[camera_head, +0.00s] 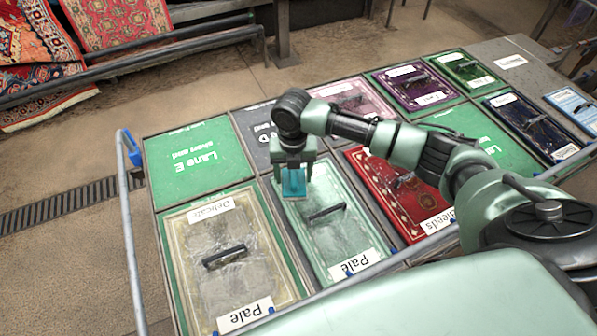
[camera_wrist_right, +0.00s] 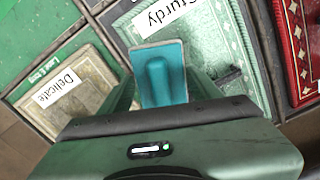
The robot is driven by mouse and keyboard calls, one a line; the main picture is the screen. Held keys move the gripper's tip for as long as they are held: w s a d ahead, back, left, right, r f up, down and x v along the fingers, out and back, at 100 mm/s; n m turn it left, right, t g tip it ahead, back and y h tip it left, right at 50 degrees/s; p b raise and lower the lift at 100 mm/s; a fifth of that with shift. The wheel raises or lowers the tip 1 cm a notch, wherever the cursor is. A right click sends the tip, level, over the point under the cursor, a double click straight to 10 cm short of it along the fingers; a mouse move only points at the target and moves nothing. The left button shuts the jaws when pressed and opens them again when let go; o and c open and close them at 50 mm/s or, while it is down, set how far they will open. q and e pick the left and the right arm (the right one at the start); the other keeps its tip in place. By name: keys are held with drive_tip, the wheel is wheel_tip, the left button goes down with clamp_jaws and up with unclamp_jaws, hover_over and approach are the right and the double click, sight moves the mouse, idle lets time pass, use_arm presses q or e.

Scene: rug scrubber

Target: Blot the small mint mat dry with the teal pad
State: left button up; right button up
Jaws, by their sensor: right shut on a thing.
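The small mint mat (camera_head: 334,232) lies in its lane at the middle front, with a dark handle across it and a "Pale" label at its near edge. In the right wrist view the mint mat (camera_wrist_right: 214,45) shows a "Sturdy" label. My right gripper (camera_head: 293,178) is shut on the teal pad (camera_head: 292,186), over the far left part of the mint mat. The teal pad (camera_wrist_right: 160,72) also shows between the fingers in the right wrist view. I cannot tell whether the pad touches the mat. My left gripper is not in view.
A beige mat (camera_head: 228,255) labelled "Delicate" and "Pale" lies to the left, and a red mat (camera_head: 392,190) labelled "Bleeds" to the right. A bare green lane (camera_head: 196,165) is behind the beige mat. A metal rail (camera_head: 128,230) edges the table's left side.

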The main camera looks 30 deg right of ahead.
drive_tip(key=n, duration=0.1)
drive_tip(key=d+f+n, duration=0.1)
drive_tip(key=n, duration=0.1)
drive_tip(key=shift+w+d+f, duration=0.1)
drive_tip(key=shift+f, duration=0.15)
drive_tip(key=shift+d+f+n, duration=0.25)
drive_tip(key=shift+f+n, duration=0.2)
drive_tip(key=shift+n, duration=0.15)
wheel_tip(320, 180, down, 5)
drive_tip(key=b, duration=0.4)
drive_tip(key=shift+r, duration=0.1)
drive_tip(key=shift+r, duration=0.1)
drive_tip(key=shift+f+b, duration=0.35)
drive_tip(key=shift+f, duration=0.35)
drive_tip(key=shift+r, duration=0.1)
